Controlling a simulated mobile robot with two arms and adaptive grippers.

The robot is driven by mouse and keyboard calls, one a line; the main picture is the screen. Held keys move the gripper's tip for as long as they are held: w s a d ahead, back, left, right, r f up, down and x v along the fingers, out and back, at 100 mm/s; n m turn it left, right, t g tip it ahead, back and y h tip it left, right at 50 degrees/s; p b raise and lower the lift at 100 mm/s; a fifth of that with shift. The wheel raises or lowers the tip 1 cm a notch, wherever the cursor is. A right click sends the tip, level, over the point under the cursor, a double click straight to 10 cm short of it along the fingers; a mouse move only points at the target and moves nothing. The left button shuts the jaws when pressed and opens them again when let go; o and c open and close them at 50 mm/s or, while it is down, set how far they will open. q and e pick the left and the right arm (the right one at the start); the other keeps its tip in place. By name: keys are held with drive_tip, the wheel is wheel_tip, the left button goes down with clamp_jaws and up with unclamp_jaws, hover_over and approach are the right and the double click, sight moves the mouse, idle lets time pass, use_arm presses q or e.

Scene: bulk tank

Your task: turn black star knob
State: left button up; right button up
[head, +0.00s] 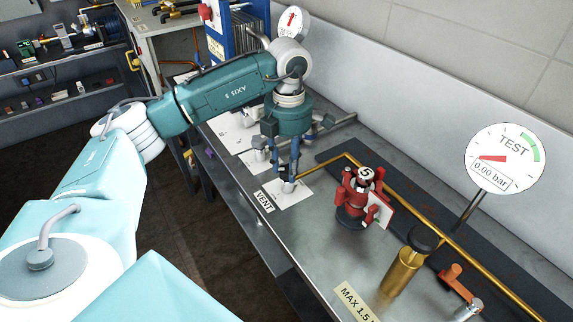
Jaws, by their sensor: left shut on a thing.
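My left gripper (287,176) points down at the vent fitting (289,188), which stands on a white plate (299,197) beside the VENT label. Its fingers are shut around the small dark top of this fitting, like a knob. The fingers hide most of it, so I cannot make out a star shape. A separate black round knob (427,238) sits on a brass cylinder (402,272) nearer the front, apart from the gripper. My right gripper is not in view.
A red device marked 5 (363,192) stands just right of the gripper. A brass pipe (408,200) runs along the bench behind it. A TEST gauge (506,158) reads 0.00 bar. An orange-handled valve (455,280) is at the front right.

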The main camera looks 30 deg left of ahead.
use_arm(q)
drive_tip(key=shift+w+d, duration=0.15)
drive_tip(key=shift+d, duration=0.15)
drive_tip(key=o, duration=0.9)
drive_tip(key=shift+o, duration=1.2)
drive_tip(key=shift+w+d, duration=0.1)
drive_tip(key=shift+w, duration=0.15)
drive_tip(key=shift+a, duration=0.2)
drive_tip(key=shift+r, duration=0.2)
wheel_tip(320, 180, up, 12)
drive_tip(key=shift+f, duration=0.15)
